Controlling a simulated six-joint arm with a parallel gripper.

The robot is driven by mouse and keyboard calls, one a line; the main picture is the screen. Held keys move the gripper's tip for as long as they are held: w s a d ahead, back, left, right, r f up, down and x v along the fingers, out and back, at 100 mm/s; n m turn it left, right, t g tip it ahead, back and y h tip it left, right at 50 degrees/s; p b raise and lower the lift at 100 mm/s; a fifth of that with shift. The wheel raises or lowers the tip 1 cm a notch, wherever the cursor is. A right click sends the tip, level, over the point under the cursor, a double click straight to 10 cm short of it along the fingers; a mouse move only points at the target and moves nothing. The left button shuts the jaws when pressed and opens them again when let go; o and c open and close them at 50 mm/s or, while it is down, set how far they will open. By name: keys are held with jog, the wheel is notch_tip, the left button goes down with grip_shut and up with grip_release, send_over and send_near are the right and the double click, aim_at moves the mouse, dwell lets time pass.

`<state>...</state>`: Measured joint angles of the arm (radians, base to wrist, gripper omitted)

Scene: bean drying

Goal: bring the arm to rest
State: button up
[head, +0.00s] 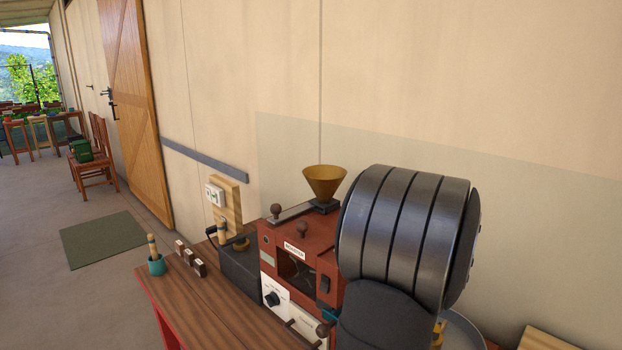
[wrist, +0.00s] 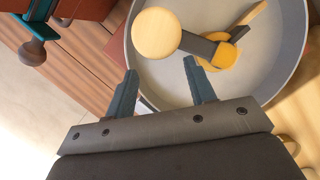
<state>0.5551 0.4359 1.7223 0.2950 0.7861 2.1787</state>
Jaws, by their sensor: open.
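My gripper (wrist: 160,68) shows in the wrist view with its two blue-grey fingers apart and nothing between them. It is over the near edge of a round grey pan (wrist: 288,80). In the pan lies a yellow cup-like piece (wrist: 222,58) with a dark handle that ends in a pale wooden ball (wrist: 157,33). The ball is just beyond the fingertips; I cannot tell the height between them. In the head view my dark arm fills the lower right and hides my gripper and most of the pan (head: 468,325).
A red roaster (head: 268,246) with a brass funnel (head: 324,182) stands left of my arm on the wooden table (head: 215,300). The wall (head: 450,70) rises close behind; the floor at left is open.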

jog(key=s+d, duration=0.7)
jog(key=d, duration=0.1)
jog(key=w+d+r, duration=0.2)
jog(key=w+d, duration=0.5)
jog(key=d, duration=0.1)
jog(key=shift+w+r, duration=0.2)
jog(key=shift+f, duration=0.1)
